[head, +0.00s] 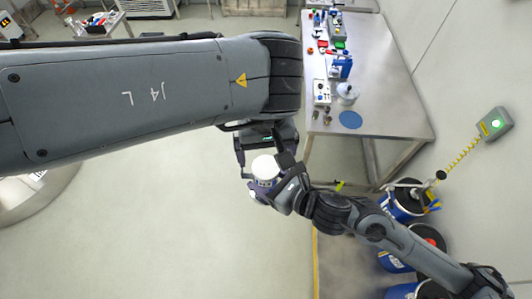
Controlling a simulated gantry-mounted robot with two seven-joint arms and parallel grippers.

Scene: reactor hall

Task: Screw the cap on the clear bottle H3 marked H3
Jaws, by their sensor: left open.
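A white round cap (264,165) shows on top of a small bottle with a bluish label (266,183), held off the table, above the open floor. The marking on it is too small to read. My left gripper (262,160) is open, coming in from above, with a finger on either side of the cap. My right gripper (277,194) comes from the lower right and is shut on the bottle's body; its fingertips are partly hidden. I cannot tell whether the cap is threaded or only resting.
A steel table (395,105) at the upper right carries a white container (347,93), a blue disc (350,119), a blue device (340,66) and several small items. Blue drums (402,207) stand at the lower right, near a wall box with a green light (495,124). The floor at lower left is clear.

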